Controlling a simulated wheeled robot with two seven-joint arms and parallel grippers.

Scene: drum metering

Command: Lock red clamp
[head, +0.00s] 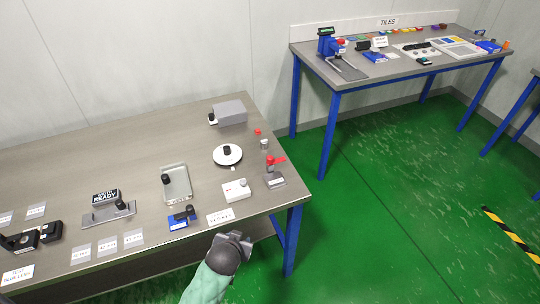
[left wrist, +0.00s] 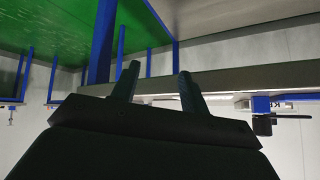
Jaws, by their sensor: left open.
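The red clamp (head: 276,161) stands near the right end of the workbench, on a grey base block. Its red handle sticks out to the right, roughly level. My left gripper (head: 238,239) is just off the front edge of the bench, below and left of the clamp in the head view and apart from it. In the left wrist view its two fingers (left wrist: 158,80) are spread with nothing between them, and the bench edge shows beyond. The clamp cannot be made out in that view. My right gripper is not in view.
On the bench (head: 110,155), a white box (head: 236,191), a round white dish (head: 227,155), a clear tray (head: 176,183) and a blue device (head: 181,218) stand left of the clamp. A small red piece (head: 257,132) lies behind it. A second table (head: 400,66) stands back right.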

